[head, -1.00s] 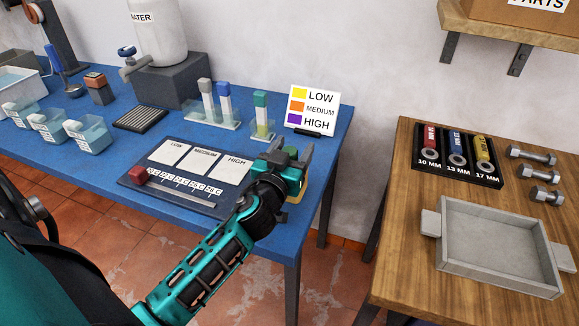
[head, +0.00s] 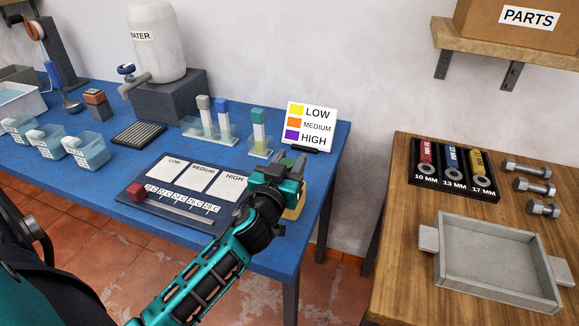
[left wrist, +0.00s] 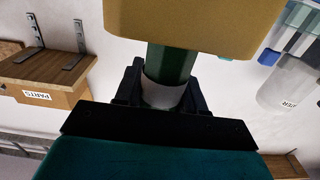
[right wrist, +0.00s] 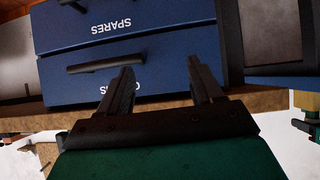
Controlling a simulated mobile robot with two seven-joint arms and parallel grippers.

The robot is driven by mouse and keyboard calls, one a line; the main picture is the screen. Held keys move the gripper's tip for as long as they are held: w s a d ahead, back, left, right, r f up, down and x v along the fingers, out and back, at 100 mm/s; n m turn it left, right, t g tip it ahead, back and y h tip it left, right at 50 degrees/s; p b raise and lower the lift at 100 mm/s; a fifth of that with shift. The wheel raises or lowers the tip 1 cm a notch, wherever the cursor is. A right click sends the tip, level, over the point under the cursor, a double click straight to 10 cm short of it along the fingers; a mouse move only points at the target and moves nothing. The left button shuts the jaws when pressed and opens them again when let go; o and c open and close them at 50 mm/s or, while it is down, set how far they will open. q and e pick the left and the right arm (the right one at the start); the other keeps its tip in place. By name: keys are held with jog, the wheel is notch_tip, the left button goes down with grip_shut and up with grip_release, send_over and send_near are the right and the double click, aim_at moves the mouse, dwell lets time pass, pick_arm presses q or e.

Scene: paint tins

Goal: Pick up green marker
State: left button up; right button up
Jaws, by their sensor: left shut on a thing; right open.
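The green marker (left wrist: 170,63) shows in the left wrist view as a dark green cylinder with a grey band. My left gripper (left wrist: 163,88) is shut around it at the band. A tan-yellow block (left wrist: 185,25) lies at the marker's far end in that view; I cannot tell whether the marker still sits in it. In the head view my left gripper (head: 282,164) is at the right end of the blue table and mostly hides the marker. A bit of the yellow block (head: 297,207) shows below it. My right gripper (right wrist: 163,88) is open and empty, facing blue drawers.
The blue table (head: 105,175) holds a dark board (head: 140,207) with LOW, MEDIUM and HIGH cards, left of my left gripper. Vial stands (head: 260,152) and a colour sign (head: 309,125) stand behind it. A wooden table (head: 400,245) with a grey tray (head: 445,282) is at right.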

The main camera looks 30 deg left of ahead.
pick_arm(q)
notch_tip(320, 180, up, 19)
jog(key=p, duration=0.3)
jog(key=shift+f, duration=0.15)
dwell(0.3)
